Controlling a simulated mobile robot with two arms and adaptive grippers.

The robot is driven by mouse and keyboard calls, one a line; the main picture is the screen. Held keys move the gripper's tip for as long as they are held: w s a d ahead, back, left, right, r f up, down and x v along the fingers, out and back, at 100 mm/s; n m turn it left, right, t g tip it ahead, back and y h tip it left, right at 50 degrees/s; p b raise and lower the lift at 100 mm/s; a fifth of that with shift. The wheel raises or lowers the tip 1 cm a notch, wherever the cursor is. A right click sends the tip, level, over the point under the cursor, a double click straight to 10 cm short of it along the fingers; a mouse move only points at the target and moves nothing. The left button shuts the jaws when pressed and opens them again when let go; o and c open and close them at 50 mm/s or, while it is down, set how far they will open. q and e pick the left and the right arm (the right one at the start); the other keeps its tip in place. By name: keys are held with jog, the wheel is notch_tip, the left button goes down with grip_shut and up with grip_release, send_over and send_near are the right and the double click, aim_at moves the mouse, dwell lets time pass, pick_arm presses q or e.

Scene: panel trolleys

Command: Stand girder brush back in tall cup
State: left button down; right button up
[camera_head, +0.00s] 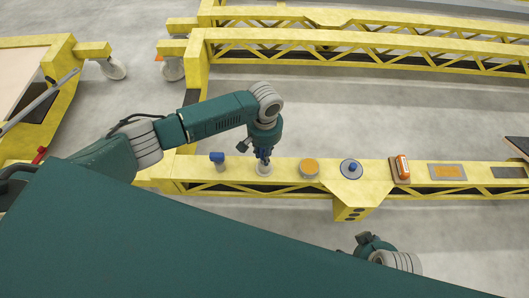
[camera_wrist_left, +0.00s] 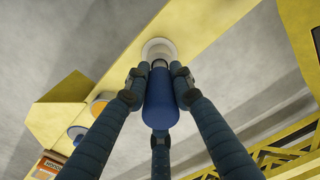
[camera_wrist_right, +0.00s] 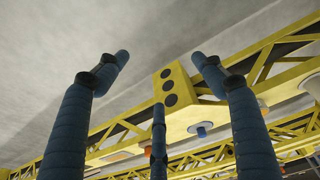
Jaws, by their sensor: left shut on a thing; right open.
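My left gripper (camera_head: 264,155) is shut on the blue handle of the brush (camera_wrist_left: 160,100). The left wrist view shows the handle between the fingers, with a pale collar at its far end. A round white cup (camera_wrist_left: 158,47) stands on the yellow girder just beyond that end; it also shows in the head view (camera_head: 264,170), right below the gripper. I cannot tell whether the brush tip is inside the cup or just above it. My right gripper (camera_wrist_right: 160,75) is open and empty, near the girder's dark-holed bracket (camera_wrist_right: 174,88).
On the yellow girder (camera_head: 285,181) stand a blue-topped pale piece (camera_head: 217,160), an orange disc (camera_head: 309,168), a grey disc with a blue knob (camera_head: 351,169), an orange item on a block (camera_head: 402,168) and flat plates (camera_head: 447,171). More girders lie behind. Grey floor is free between.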

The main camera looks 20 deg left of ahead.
pick_arm(q)
jog(key=shift+f, duration=0.45)
pick_arm(e)
jog(key=shift+r, duration=0.5)
pick_arm(q)
jog(key=c, duration=1.4)
grip_release()
jog(key=shift+r, duration=0.25)
notch_tip(320, 180, up, 12)
jog(key=shift+f, duration=0.2)
pick_arm(e)
jog(key=shift+s, duration=0.1)
